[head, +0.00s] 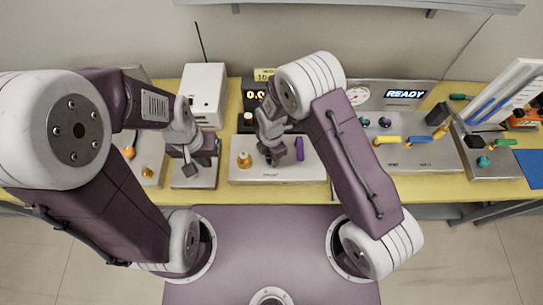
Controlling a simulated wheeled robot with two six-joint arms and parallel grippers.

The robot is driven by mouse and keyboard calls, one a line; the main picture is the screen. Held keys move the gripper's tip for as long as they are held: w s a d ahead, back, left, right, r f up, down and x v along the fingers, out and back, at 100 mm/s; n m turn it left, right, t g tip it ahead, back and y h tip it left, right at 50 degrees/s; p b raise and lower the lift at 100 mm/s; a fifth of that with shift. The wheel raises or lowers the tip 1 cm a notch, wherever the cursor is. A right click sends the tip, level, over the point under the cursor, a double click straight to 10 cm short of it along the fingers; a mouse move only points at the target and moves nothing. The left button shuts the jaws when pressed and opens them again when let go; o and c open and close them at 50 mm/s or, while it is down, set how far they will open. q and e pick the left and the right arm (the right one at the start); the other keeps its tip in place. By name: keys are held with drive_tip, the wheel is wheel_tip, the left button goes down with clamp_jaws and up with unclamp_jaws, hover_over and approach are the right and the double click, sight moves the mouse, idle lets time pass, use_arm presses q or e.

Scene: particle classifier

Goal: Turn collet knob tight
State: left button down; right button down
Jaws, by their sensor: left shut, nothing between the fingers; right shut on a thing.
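My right gripper (273,157) points down over the middle of a pale metal panel (265,176). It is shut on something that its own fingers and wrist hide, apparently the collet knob. A brass knob (244,161) stands upright on the panel just left of this gripper, apart from it. A purple upright piece (299,148) stands just to its right. My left gripper (203,160) is shut and empty above a small grey unit (195,178) to the left of the panel.
A white box (204,92) and a dark numeric display (257,95) stand behind the grippers. To the right are a panel with a READY sign (405,94), yellow-handled levers (387,140) and a slanted white rack (505,90). The yellow bench (300,194) has a narrow clear front strip.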

drive_tip(key=m, duration=0.9)
drive_tip(key=shift+b, duration=0.4)
drive_tip(key=m, duration=0.4)
drive_tip(key=shift+a+r+m, duration=0.1)
drive_tip(key=shift+m, duration=0.2)
drive_tip(key=m, duration=0.4)
drive_tip(key=shift+w, duration=0.1)
drive_tip(key=m, duration=0.4)
drive_tip(key=shift+r+b, duration=0.1)
drive_tip(key=shift+b, duration=0.2)
drive_tip(key=m, duration=0.3)
drive_tip(key=shift+a+m, duration=0.1)
drive_tip(key=shift+m, duration=0.2)
drive_tip(key=m, duration=0.3)
drive_tip(key=shift+m, duration=2.1)
